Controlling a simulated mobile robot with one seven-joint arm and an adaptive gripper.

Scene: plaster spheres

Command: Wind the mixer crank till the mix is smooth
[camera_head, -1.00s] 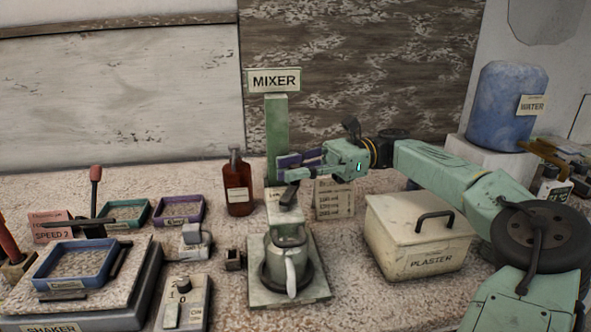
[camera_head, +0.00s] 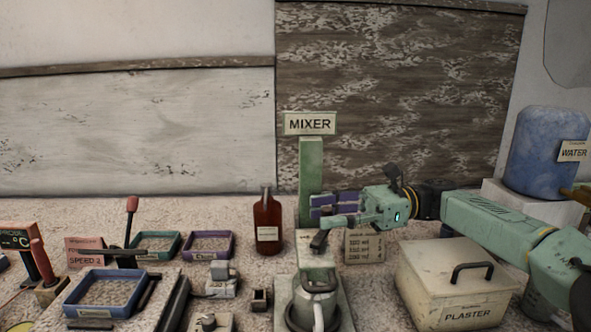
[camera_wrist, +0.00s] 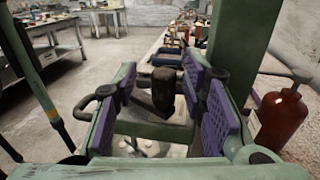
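The mixer is a green post (camera_head: 311,170) with a MIXER sign and a pale head (camera_head: 315,252). Its dark crank knob (camera_head: 319,240) sits at the top of the head. A metal jug (camera_head: 303,300) stands under the head; the mix inside is hidden. My gripper (camera_head: 325,212) is at the post, just above and beside the knob. In the wrist view my gripper (camera_wrist: 160,95) has its purple pads spread apart. The dark knob (camera_wrist: 164,88) shows between them with gaps at its sides. I cannot tell how deep between the fingers it is.
A brown bottle (camera_head: 267,220) stands left of the post, and also shows in the wrist view (camera_wrist: 280,118). A plaster box (camera_head: 415,280) is at right under my arm. The water tank (camera_head: 540,145) is behind it. Sieve trays and a shaker fill the left.

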